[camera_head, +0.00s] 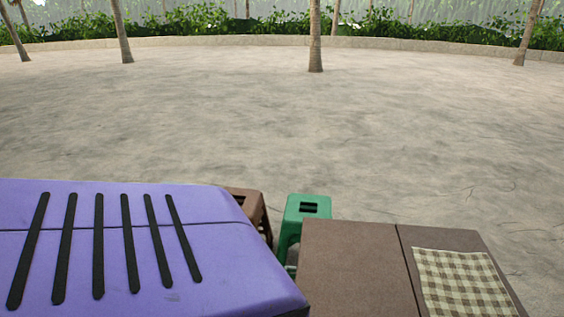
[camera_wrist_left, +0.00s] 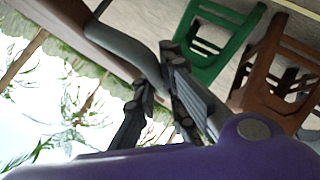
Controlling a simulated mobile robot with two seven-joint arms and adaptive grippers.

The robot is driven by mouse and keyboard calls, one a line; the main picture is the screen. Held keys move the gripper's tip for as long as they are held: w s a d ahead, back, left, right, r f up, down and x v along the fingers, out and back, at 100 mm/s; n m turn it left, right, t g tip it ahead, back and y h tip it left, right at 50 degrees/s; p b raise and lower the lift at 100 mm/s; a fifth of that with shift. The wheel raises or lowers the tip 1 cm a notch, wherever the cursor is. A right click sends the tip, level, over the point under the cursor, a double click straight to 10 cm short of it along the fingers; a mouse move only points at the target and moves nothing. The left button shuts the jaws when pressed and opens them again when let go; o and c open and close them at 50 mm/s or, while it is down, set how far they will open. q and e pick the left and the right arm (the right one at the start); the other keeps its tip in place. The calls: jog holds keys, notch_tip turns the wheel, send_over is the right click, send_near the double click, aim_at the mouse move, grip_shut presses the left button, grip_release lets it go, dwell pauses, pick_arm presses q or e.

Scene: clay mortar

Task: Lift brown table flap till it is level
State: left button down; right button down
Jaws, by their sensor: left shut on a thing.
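The brown table's flap (camera_head: 355,265) shows in the head view at the bottom, left of a dark seam. It looks about level with the section beyond the seam, which carries a checkered cloth (camera_head: 465,285). In the left wrist view a brown board edge (camera_wrist_left: 75,22) runs along the upper left, with a curved grey bar (camera_wrist_left: 125,42) beside it. My left gripper (camera_wrist_left: 158,82) is shut on the bar where it passes between the fingertips. How the bar joins the board is hidden. My left gripper is hidden in the head view. My right gripper is out of view.
A green stool (camera_head: 308,207) stands just beyond the flap's left corner, also in the left wrist view (camera_wrist_left: 215,40). A brown stool (camera_head: 247,203) stands left of it and also shows in the left wrist view (camera_wrist_left: 275,75). Open sandy ground lies beyond, with several tree trunks.

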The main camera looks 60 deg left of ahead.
pick_arm(q)
jog(key=shift+w+d, duration=0.1)
jog(key=shift+d, duration=0.05)
jog(key=c, duration=2.1)
grip_release()
jog(key=v, duration=1.2)
